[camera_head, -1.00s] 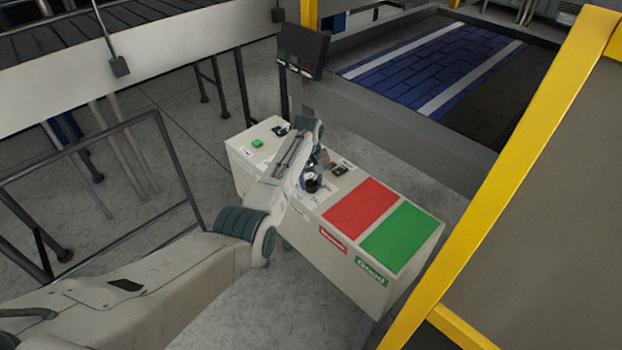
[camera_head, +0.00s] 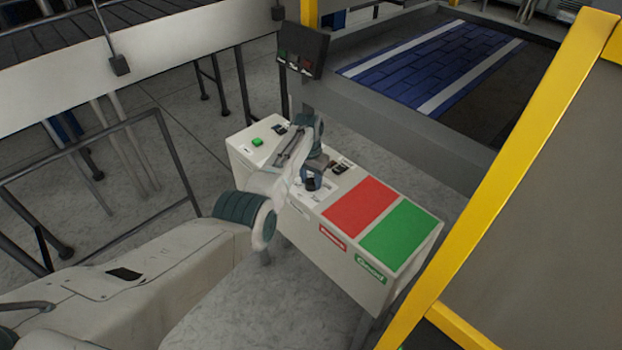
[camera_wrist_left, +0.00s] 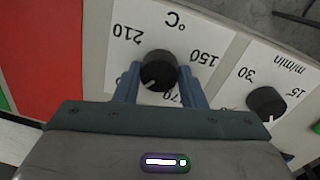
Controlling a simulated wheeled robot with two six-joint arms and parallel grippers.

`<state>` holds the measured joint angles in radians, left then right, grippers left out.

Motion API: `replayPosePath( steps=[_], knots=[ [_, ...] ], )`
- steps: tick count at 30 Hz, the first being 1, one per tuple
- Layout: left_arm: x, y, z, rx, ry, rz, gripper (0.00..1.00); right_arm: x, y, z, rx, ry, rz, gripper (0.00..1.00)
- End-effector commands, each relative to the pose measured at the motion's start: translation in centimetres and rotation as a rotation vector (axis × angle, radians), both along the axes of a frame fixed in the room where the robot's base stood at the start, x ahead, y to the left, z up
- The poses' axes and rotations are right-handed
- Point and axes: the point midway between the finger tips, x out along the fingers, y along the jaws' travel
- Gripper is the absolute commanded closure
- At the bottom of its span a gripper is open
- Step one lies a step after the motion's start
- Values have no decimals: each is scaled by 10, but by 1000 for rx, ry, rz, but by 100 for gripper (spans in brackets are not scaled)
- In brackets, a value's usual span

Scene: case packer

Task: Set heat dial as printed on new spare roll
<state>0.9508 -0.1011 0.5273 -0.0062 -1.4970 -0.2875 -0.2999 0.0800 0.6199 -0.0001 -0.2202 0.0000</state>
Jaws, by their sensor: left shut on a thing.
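In the left wrist view the heat dial (camera_wrist_left: 158,67) is a black round knob on a white plate marked °C. Its white pointer mark faces down and slightly left in that view. The numbers 210 and 150 are readable; 170 is partly covered below the knob. My left gripper (camera_wrist_left: 157,78) has one blue finger on each side of the knob and is shut on it. In the head view the left gripper (camera_head: 312,180) is over the control box (camera_head: 335,262), with the dial mostly hidden. I see no spare roll. My right gripper is not in view.
A second black dial (camera_wrist_left: 266,103), marked m/min, sits close beside the heat dial. The box top also has a red pad (camera_head: 360,206), a green pad (camera_head: 402,236) and a green button (camera_head: 257,142). A yellow-framed panel (camera_head: 480,190) stands at right, a dark rail (camera_head: 180,165) at left.

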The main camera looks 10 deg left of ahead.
Motion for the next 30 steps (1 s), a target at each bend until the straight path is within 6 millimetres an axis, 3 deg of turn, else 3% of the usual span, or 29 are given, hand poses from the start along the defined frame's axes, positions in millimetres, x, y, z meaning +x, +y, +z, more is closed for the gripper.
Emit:
replayPosePath(
  steps=[20, 21, 24, 30],
  knots=[
    [3, 0, 4, 0, -8, -63, 86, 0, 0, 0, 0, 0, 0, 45],
    [3, 0, 4, 0, -8, -63, 59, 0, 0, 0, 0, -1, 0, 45],
    [2, 0, 3, -1, -7, -63, 42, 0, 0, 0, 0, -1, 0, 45],
    [1, 0, 2, 0, -4, -62, 42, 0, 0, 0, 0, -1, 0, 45]
  ],
)
